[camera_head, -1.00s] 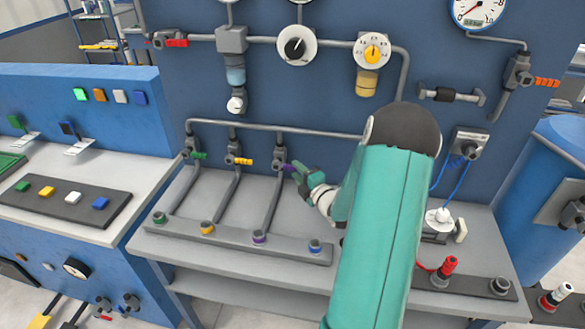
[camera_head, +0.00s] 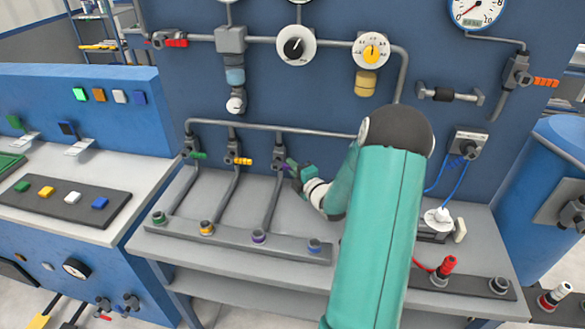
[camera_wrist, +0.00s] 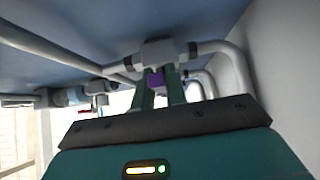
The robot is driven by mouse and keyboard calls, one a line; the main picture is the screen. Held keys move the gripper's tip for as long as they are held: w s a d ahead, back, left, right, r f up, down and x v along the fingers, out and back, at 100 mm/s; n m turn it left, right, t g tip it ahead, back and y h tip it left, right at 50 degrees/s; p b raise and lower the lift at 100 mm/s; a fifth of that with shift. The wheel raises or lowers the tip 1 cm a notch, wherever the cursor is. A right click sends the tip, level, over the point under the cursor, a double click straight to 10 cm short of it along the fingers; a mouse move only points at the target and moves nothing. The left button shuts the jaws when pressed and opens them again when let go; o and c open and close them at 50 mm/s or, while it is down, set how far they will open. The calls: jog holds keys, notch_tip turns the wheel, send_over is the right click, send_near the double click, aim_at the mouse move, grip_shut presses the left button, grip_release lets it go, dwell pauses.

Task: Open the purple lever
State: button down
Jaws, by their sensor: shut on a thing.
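The purple lever (camera_head: 290,161) is on the third valve from the left (camera_head: 279,158), on the low pipe row in the head view. My gripper (camera_head: 293,166) is at this lever, and the fingers hide most of it. In the wrist view a piece of the purple lever (camera_wrist: 156,78) shows between the two green fingers (camera_wrist: 161,90), just below a grey valve body (camera_wrist: 158,52). The gripper is shut on the lever. I cannot tell the lever's exact angle.
A green lever (camera_head: 199,155) and a yellow lever (camera_head: 242,161) sit on the valves to the left. Pipes run down to a grey rail (camera_head: 180,232) with coloured ports. The blue panel stands close behind. The bench surface (camera_head: 300,215) right of the third pipe is clear.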

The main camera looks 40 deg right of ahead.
jog(key=shift+r, duration=0.15)
jog(key=n+g, duration=0.1)
jog(key=r+n+g, duration=0.2)
jog(key=shift+w+a+r+g, duration=0.2)
jog(key=shift+w+a+g, duration=0.05)
jog(key=shift+w+g, duration=0.1)
jog(key=r+n+g, duration=0.1)
jog(key=w+n+g+h, duration=0.1)
jog(key=g, duration=0.1)
jog(key=shift+a+r+h, duration=0.3)
jog(key=shift+a+r, duration=0.05)
jog(key=shift+a, duration=0.05)
jog(key=shift+w+a+r+n+g+h, duration=0.25)
jog(key=shift+w+n+g+h, duration=0.1)
jog(key=shift+n+g, duration=0.25)
jog(key=shift+w+a+r+n+g+h, duration=0.15)
jog(key=shift+w+a+n+g+h, duration=0.2)
jog(key=shift+g, duration=0.3)
jog(key=shift+w+a+r+n+g+h, duration=0.1)
jog(key=shift+w+a+n+g+h, duration=0.15)
jog(key=shift+g, duration=0.25)
jog(key=shift+w+n+g+h, duration=0.2)
jog(key=shift+n+g+h, duration=0.2)
jog(key=shift+g, duration=0.1)
jog(key=shift+w+a+r+n+g+h, duration=0.1)
jog(key=shift+w+a+n+g+h, duration=0.15)
jog(key=shift+g, duration=0.25)
jog(key=shift+d+f, duration=0.1)
